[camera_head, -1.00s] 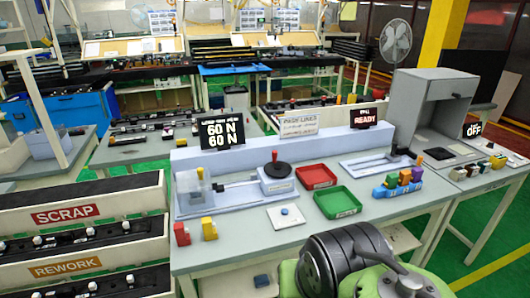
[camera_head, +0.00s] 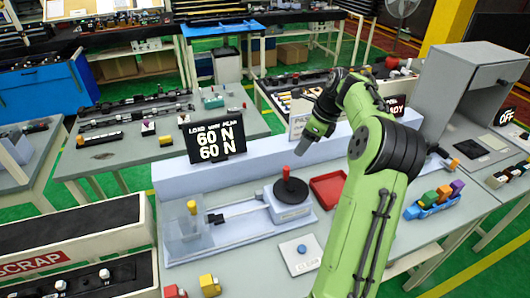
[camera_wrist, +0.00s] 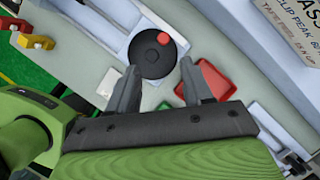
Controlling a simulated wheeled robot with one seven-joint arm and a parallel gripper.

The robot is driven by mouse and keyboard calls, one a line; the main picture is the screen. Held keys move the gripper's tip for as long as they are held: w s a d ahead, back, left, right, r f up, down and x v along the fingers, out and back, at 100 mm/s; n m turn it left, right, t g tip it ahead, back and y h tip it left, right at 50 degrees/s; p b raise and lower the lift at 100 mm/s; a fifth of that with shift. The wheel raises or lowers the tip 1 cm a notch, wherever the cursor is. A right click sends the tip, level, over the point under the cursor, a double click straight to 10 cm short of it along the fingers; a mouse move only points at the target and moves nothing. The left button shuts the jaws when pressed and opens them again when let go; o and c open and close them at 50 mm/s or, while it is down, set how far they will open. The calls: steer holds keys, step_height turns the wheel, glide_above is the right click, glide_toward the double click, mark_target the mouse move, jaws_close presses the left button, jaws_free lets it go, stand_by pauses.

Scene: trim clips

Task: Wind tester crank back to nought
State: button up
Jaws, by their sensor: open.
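The tester crank is a dark round disc (camera_head: 291,191) with an upright red knob (camera_head: 285,172), on a pale blue tester base (camera_head: 292,213) on the bench. The wrist view shows the disc (camera_wrist: 150,54) from above, its red knob (camera_wrist: 163,39) at the upper right of the disc. My gripper (camera_wrist: 160,75) is open and empty; its fingertips point towards the disc's lower side. In the head view my gripper (camera_head: 303,146) hangs above and behind the crank, apart from it. The tester display (camera_head: 215,138) reads 60 N on both lines.
A red tray (camera_head: 328,187) lies right of the crank. A clear-walled fixture (camera_head: 184,228) with a yellow knob stands left. A white pad with a blue button (camera_head: 301,249) is in front. A blue rack of coloured clips (camera_head: 435,201) sits at the right.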

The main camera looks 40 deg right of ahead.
mark_target(287, 168)
steer(key=shift+m, duration=0.3)
steer(key=b+x, duration=0.1)
steer(key=x, duration=0.9)
steer(key=b+x, duration=0.1)
steer(key=x, duration=0.4)
steer(key=shift+w+d+f+b, duration=0.25)
steer(key=shift+w+f+b, duration=0.1)
steer(key=shift+r, duration=0.1)
jaws_close()
